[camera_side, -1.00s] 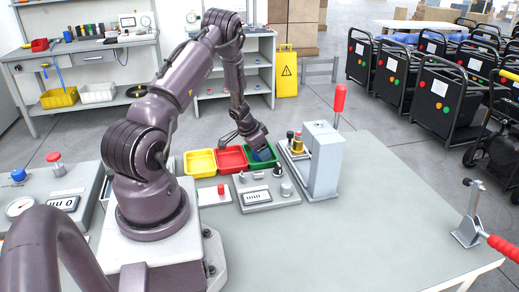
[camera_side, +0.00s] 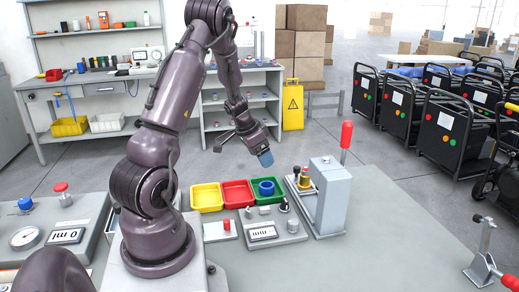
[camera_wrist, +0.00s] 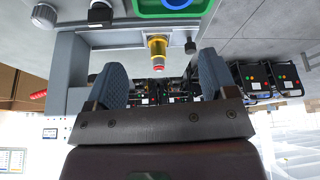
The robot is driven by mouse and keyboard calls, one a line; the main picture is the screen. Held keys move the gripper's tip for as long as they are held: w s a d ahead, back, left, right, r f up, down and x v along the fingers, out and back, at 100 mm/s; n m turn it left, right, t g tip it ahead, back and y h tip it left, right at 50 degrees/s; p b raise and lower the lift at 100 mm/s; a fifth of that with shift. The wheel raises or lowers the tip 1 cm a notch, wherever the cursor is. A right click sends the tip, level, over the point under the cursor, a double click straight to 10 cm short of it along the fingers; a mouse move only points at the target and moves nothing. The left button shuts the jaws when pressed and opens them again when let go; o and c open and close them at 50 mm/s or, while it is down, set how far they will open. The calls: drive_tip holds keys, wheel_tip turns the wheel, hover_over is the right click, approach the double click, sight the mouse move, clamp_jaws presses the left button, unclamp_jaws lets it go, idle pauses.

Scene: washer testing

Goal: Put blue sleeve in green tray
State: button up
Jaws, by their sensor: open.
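The blue sleeve (camera_side: 266,188) is a ring that stands inside the green tray (camera_side: 281,193), the rightmost of three small trays. In the wrist view, part of the blue sleeve (camera_wrist: 177,3) and the green tray (camera_wrist: 140,11) show at the top edge. My gripper (camera_side: 266,159) is above the green tray, clear of the sleeve. In the wrist view its two blue-grey fingers (camera_wrist: 162,85) are spread apart with nothing held between them.
A yellow tray (camera_side: 206,207) and a red tray (camera_side: 237,204) stand left of the green one. A grey meter box (camera_side: 272,229) lies in front. A grey press with a red handle (camera_side: 331,195) and a yellow-black part (camera_side: 305,179) stand right.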

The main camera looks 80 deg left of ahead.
drive_tip(key=w+d+r+m+h, duration=0.1)
drive_tip(key=w+d+r, duration=0.2)
drive_tip(key=d+r, duration=0.5)
drive_tip(key=w+d+r+m+h, duration=0.1)
drive_tip(key=w+d+r, duration=0.1)
drive_tip(key=d+r, duration=0.65)
drive_tip(key=s+d+r, duration=0.2)
drive_tip(key=s+d, duration=0.3)
drive_tip(key=d, duration=0.3)
drive_tip(key=s+d+r+t+y, duration=0.1)
drive_tip(key=s+d+r, duration=0.1)
drive_tip(key=s+d, duration=0.4)
drive_tip(key=shift+s+d+r, duration=0.15)
drive_tip(key=shift+s+d, duration=0.15)
drive_tip(key=shift+d, duration=1.25)
